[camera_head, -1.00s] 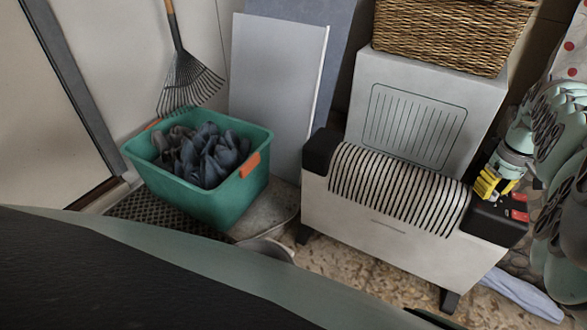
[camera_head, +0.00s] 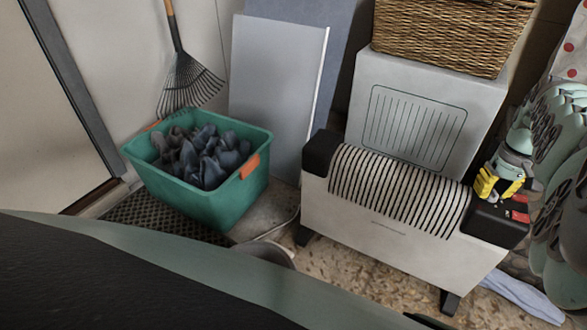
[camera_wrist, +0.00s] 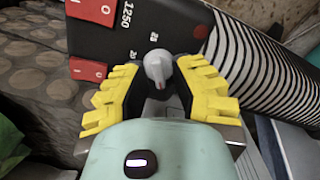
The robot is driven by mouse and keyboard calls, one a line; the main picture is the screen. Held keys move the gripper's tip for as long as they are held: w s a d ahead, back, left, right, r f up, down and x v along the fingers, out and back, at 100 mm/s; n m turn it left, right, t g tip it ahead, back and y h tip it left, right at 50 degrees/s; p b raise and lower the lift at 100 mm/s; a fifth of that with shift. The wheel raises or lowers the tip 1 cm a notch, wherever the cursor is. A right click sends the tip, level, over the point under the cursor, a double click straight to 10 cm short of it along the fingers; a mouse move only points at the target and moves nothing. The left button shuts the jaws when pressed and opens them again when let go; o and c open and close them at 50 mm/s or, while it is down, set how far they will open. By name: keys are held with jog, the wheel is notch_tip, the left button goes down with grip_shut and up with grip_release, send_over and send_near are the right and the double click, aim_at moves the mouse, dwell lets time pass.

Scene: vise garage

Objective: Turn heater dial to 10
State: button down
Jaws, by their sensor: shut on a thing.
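The heater (camera_head: 370,230) is a white box with a striped top grille and black ends, standing on the floor at the right in the head view. Its black control panel (camera_wrist: 150,30) shows red switches and printed numbers in the wrist view. The grey dial (camera_wrist: 158,68) sits on this panel between the fingertips. My gripper (camera_wrist: 158,78) has yellow fingers, one on each side of the dial, and is shut on it. In the head view my gripper (camera_head: 497,185) is over the heater's right end, and the dial is hidden there. The dial's exact setting is not readable.
A white box (camera_head: 415,120) with a wicker basket (camera_head: 450,35) on top stands behind the heater. A green bin (camera_head: 215,205) of dark gloves and a rake (camera_head: 187,80) are at the left. A pale cloth (camera_head: 522,297) lies on the floor at the right.

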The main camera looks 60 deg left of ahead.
aim_at(493, 189)
jog(key=c, duration=0.7)
grip_release()
jog(key=shift+c, duration=0.2)
jog(key=shift+r, duration=0.1)
jog(key=shift+w+r, duration=0.1)
jog(key=shift+r, duration=1.4)
notch_tip(493, 189, up, 9)
jog(key=shift+f, duration=0.1)
